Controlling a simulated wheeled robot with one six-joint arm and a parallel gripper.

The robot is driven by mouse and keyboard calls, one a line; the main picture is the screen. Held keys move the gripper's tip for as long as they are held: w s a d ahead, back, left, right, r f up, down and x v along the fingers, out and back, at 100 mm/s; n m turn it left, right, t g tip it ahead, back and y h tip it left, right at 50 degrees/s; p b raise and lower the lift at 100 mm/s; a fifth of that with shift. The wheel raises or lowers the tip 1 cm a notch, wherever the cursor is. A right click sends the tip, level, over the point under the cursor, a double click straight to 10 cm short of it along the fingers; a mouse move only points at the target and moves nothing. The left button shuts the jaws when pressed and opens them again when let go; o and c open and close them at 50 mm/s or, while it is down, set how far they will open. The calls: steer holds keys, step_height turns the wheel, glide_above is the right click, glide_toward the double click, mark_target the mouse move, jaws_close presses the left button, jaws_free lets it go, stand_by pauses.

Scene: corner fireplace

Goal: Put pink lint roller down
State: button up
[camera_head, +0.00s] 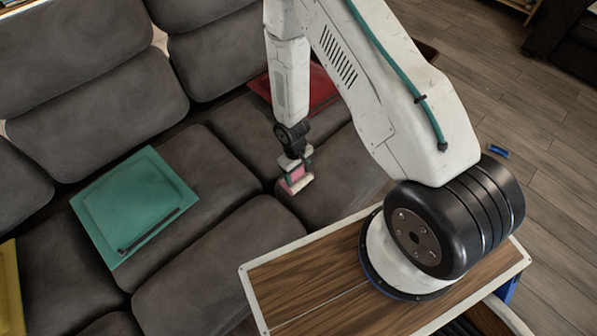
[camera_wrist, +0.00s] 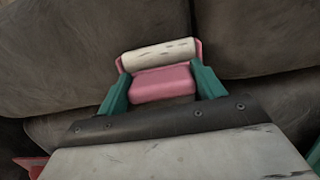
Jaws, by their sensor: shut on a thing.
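The pink lint roller (camera_head: 295,177) is at the end of my arm, over the right part of the grey sofa in the head view. In the wrist view the lint roller (camera_wrist: 161,84) shows its pink body and a whitish roll across its far end. My gripper (camera_wrist: 160,88) has green fingers, one on each side of the pink body, and is shut on it. My gripper also shows in the head view (camera_head: 294,166). Whether the roller touches the seat cushion cannot be told.
The grey sofa (camera_head: 235,245) fills the left and middle. A teal tray-like panel (camera_head: 130,190) with a dark bar lies on the seat, a red one (camera_head: 322,88) lies behind my arm, and a yellow one (camera_head: 10,285) is at the left edge. A small blue item (camera_head: 499,151) lies on the wooden floor.

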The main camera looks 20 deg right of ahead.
steer(key=o, duration=1.2)
steer(key=shift+f, duration=0.1)
